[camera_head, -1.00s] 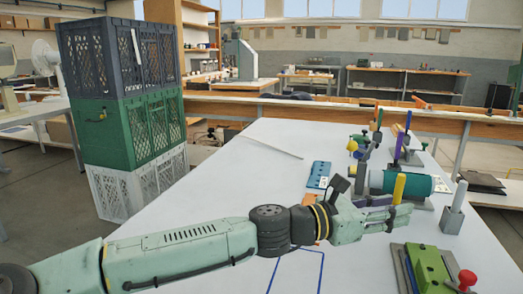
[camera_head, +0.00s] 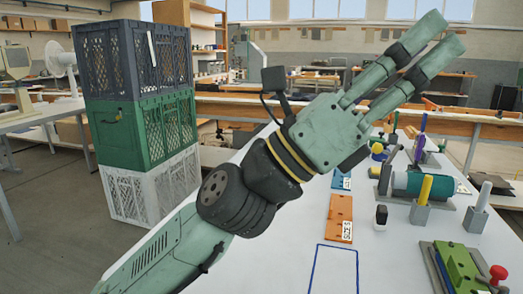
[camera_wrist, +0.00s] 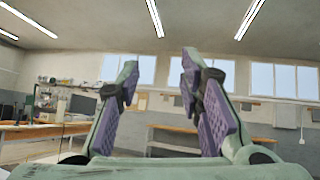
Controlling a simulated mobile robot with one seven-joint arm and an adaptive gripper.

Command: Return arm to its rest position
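My gripper (camera_head: 443,35) is raised high above the white table (camera_head: 285,270) in the head view, pointing up and to the right. Its two fingers stand apart. In the wrist view the gripper (camera_wrist: 160,62) shows purple finger pads with a clear gap and nothing between them. My arm reaches in from the bottom left and hides part of the table and the back of the room.
An orange plate (camera_head: 340,218), a small black-and-white item (camera_head: 381,216), a teal cylinder (camera_head: 414,184) and a green fixture with a red knob (camera_head: 461,268) sit on the table's right side. Stacked crates (camera_head: 145,125) stand left. The blue outlined area (camera_head: 335,272) is empty.

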